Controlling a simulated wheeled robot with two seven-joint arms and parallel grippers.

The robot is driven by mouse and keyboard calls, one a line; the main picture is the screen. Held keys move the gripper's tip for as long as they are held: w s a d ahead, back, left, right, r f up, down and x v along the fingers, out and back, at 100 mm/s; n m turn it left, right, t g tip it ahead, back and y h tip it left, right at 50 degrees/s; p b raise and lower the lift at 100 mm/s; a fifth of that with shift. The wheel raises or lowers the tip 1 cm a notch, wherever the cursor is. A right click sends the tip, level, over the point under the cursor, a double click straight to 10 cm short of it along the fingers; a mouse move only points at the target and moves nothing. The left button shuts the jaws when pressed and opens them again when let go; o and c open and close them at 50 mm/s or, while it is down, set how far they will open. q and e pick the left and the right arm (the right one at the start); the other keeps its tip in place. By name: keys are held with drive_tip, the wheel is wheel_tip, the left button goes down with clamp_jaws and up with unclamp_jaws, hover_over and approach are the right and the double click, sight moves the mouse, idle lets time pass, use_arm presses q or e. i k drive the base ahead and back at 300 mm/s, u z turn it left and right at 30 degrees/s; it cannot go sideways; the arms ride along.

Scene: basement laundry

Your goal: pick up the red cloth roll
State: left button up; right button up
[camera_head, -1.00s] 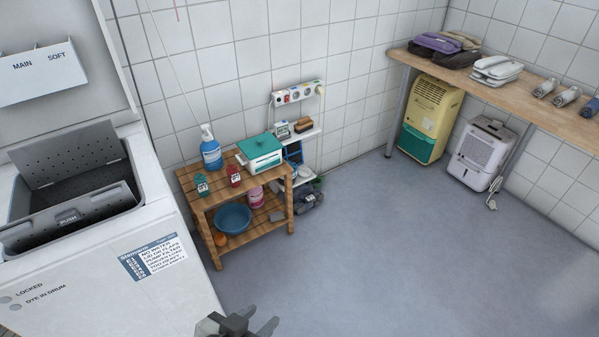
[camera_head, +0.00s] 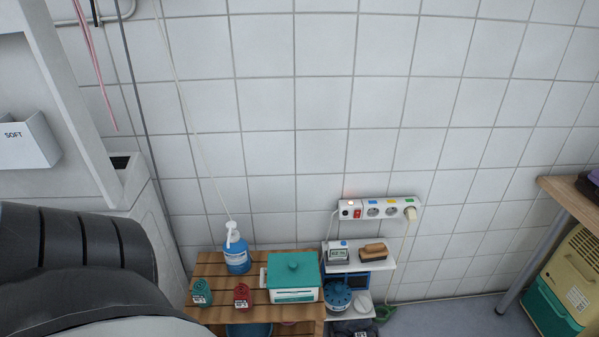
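A small red item with a white label, which looks like the red cloth roll (camera_head: 242,296), stands on the slatted wooden shelf (camera_head: 213,268) in the head view. A similar green roll (camera_head: 201,292) stands to its left. A white box with a green lid (camera_head: 293,280) is to its right, and a blue pump bottle (camera_head: 237,252) is behind it. The red roll is uncovered and nothing holds it. A large dark link of my arm fills the lower left of the view. Neither of my grippers shows.
A power strip (camera_head: 378,210) is on the tiled wall. Below it, a small white wall shelf (camera_head: 350,263) holds a brush (camera_head: 373,252) and a small device (camera_head: 338,254). A washing machine stands at the left. A wooden counter (camera_head: 573,205) and yellow dehumidifier (camera_head: 567,285) are at the right.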

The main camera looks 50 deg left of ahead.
sight(242, 298)
drive_tip(key=i, duration=0.45)
drive_tip(key=u, duration=1.15)
